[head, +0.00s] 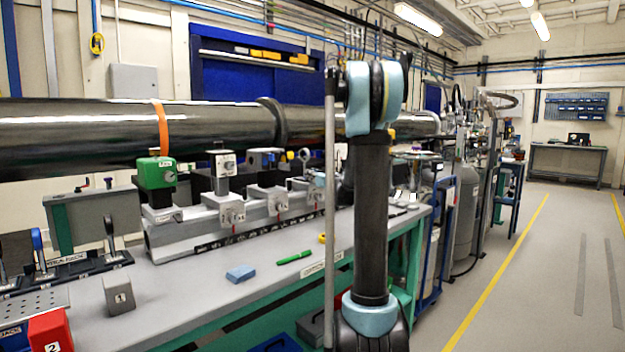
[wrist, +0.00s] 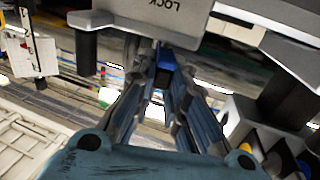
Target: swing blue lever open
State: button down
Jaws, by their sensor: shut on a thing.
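In the wrist view, my gripper (wrist: 160,85) reaches forward with its two fingers closed on the blue lever (wrist: 165,57). Only a small dark-blue block of the lever shows between the fingertips, and the rest is hidden by them. A grey plate (wrist: 135,18) marked LOCK lies just above the fingertips. In the head view my gripper and this lever are hidden behind my own arm.
The bench (head: 185,315) carries a blue block (head: 241,273), a green marker (head: 294,257) and a grey block marked 1 (head: 118,295). A dark pipe (head: 80,135) runs above. Floor at right is clear.

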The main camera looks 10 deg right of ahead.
jog(key=m+h, duration=0.1)
jog(key=h, duration=0.1)
jog(key=a+m+t+h, duration=0.1)
jog(key=m+h, duration=0.1)
jog(key=h, duration=0.1)
jog(key=shift+s+a+m+h, duration=0.15)
jog(key=shift+m+h, duration=0.15)
jog(key=shift+a+m+h, duration=0.2)
jog(key=shift+m+h, duration=1)
jog(key=shift+h, duration=0.7)
jog(key=c, duration=1.6)
grip_release()
jog(key=s+a, duration=0.2)
jog(key=s, duration=0.9)
jog(key=shift+s, duration=0.3)
